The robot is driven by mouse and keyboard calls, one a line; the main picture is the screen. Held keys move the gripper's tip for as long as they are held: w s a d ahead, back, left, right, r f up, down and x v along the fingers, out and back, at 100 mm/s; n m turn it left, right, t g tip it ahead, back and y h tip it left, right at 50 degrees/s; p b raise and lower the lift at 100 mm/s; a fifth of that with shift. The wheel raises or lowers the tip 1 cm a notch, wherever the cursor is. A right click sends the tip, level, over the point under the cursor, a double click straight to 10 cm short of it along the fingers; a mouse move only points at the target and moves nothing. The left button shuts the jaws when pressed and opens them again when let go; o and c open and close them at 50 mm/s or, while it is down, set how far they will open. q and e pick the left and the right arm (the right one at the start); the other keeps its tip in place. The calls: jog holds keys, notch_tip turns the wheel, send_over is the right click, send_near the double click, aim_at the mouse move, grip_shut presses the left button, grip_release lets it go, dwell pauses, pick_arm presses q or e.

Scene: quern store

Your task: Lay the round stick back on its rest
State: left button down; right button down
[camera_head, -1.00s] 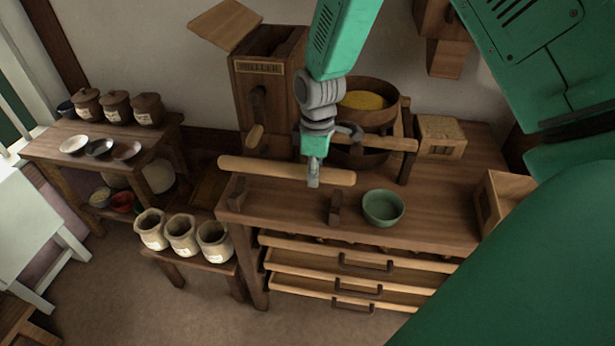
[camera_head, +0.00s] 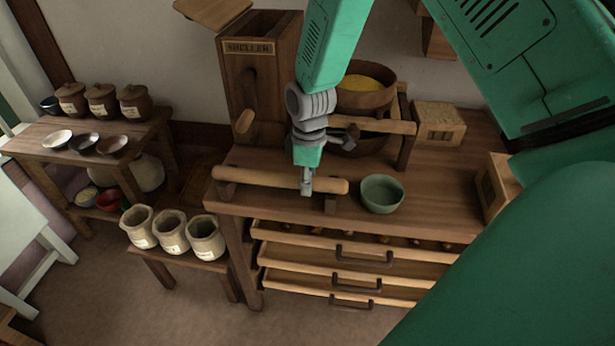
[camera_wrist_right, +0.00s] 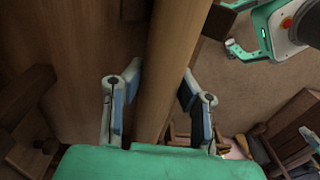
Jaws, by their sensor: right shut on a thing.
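The round stick (camera_head: 262,179) is a pale wooden rod lying level along the bench's front edge. My right gripper (camera_head: 307,187) is shut on it, right of its middle. In the right wrist view, the stick (camera_wrist_right: 168,75) runs between the two fingers (camera_wrist_right: 160,90). The rest is a pair of dark wooden supports; the right support (camera_head: 331,204) shows just below the stick. The stick lines up over both supports, but I cannot tell whether it touches them. A green and white part, perhaps my left gripper (camera_wrist_right: 238,30), shows at the wrist view's upper right; its opening is unclear.
A green bowl (camera_head: 382,194) stands close to the stick's right end. Drawers (camera_head: 350,251) are partly open below the bench edge. Several sacks (camera_head: 172,232) stand on a low bench at left.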

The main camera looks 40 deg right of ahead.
jog(key=shift+a, duration=0.1)
jog(key=c, duration=1.2)
grip_release()
jog(key=r, duration=1.2)
jog(key=shift+w+d, duration=0.15)
jog(key=shift+d, duration=0.1)
